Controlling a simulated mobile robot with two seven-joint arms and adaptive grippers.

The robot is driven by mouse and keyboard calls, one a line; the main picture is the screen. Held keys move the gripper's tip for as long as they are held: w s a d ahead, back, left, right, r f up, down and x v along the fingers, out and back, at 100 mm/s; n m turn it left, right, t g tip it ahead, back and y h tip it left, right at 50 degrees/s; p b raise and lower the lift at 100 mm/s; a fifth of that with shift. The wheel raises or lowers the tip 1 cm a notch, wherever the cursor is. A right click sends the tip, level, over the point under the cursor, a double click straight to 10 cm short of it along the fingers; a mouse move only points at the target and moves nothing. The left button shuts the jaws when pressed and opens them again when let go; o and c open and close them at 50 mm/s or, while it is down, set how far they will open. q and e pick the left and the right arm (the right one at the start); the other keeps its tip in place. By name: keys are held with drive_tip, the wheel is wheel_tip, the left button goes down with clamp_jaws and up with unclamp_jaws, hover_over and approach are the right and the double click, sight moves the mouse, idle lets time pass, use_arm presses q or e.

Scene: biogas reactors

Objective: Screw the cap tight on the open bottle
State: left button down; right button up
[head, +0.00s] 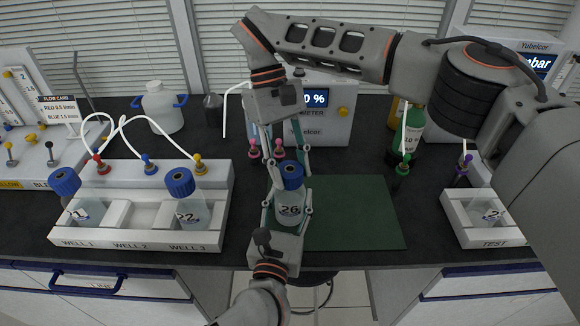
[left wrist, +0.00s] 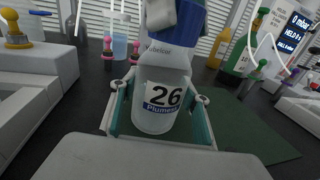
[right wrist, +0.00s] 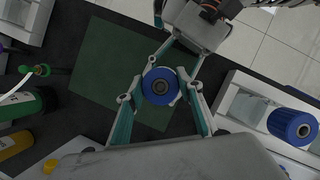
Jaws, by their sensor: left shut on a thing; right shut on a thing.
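The bottle labelled 26 (head: 290,208) stands upright at the left edge of the green mat (head: 355,215). A blue cap (head: 291,172) sits on its top; the thread is hidden, so I cannot tell how tight it is. My left gripper (head: 288,212) is shut around the bottle's body from the front; it also shows in the left wrist view (left wrist: 158,110). My right gripper (head: 290,158) reaches down from above, its fingers on both sides of the cap. In the right wrist view the cap (right wrist: 160,87) lies between the right fingertips (right wrist: 156,92).
A white rack (head: 140,232) marked WELL 1 to WELL 3 holds bottles 21 or similar (head: 88,210) and 22 (head: 190,213), both blue-capped. A TEST holder (head: 480,232) with a bottle is at right. A green bottle (head: 410,135) and a meter (head: 325,115) stand behind. The mat's right part is clear.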

drive_tip(key=o, duration=0.9)
drive_tip(key=shift+o, duration=0.2)
drive_tip(key=shift+r, duration=2.25)
drive_tip(key=shift+c, duration=0.3)
